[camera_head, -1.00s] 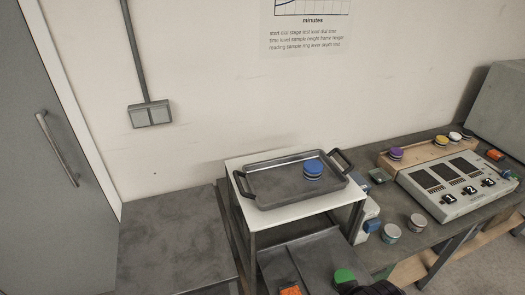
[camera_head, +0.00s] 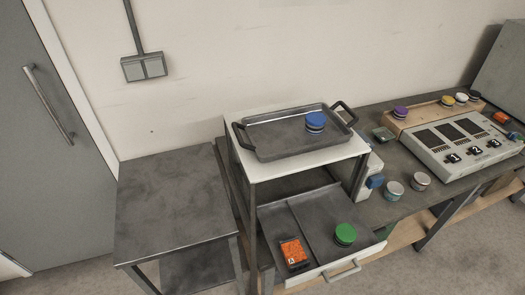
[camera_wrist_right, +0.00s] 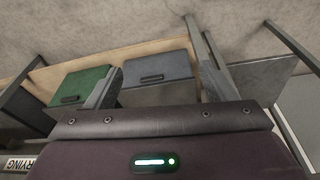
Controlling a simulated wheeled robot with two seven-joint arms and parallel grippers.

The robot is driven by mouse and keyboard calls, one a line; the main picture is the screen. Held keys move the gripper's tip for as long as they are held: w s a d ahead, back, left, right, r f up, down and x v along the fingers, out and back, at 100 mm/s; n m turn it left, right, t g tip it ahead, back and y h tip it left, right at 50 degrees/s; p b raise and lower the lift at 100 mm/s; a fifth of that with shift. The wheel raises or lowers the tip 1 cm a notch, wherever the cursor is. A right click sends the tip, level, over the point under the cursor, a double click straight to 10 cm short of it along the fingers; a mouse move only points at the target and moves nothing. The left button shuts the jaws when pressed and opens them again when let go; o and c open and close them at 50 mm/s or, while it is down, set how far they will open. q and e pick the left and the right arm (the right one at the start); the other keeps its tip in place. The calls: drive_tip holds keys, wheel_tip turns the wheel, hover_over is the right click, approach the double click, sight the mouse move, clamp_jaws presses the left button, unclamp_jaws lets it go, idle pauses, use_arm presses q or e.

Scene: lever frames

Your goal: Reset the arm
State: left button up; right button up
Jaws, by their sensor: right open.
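No arm of mine shows in the head view. In the right wrist view, my right gripper (camera_wrist_right: 157,84) is open and empty. Its two grey fingers stand apart, pointing towards a wooden shelf (camera_wrist_right: 130,52) with a green box (camera_wrist_right: 82,86) and a grey box (camera_wrist_right: 157,80). Nothing is between the fingers that I can see as held. My left gripper is in neither view.
A white stand (camera_head: 232,125) bears a dark tray (camera_head: 272,141) with a blue-topped round container (camera_head: 315,122). Below it, an open drawer (camera_head: 350,270) holds an orange item (camera_head: 294,252) and a green-topped container (camera_head: 345,234). A control panel (camera_head: 432,150) stands right. The grey side table (camera_head: 172,200) is bare.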

drive_tip(key=s+d+f+b, duration=0.1)
drive_tip(key=s+f+b, duration=0.1)
drive_tip(key=s+f, duration=0.8)
drive_tip(key=s+d+f+g+b, duration=0.1)
drive_tip(key=s+d+f+b, duration=0.1)
drive_tip(key=s+f, duration=0.8)
wheel_tip(320, 180, down, 5)
drive_tip(key=shift+d+f+b, duration=0.15)
drive_tip(key=shift+d+b, duration=0.15)
drive_tip(key=shift+b, duration=0.2)
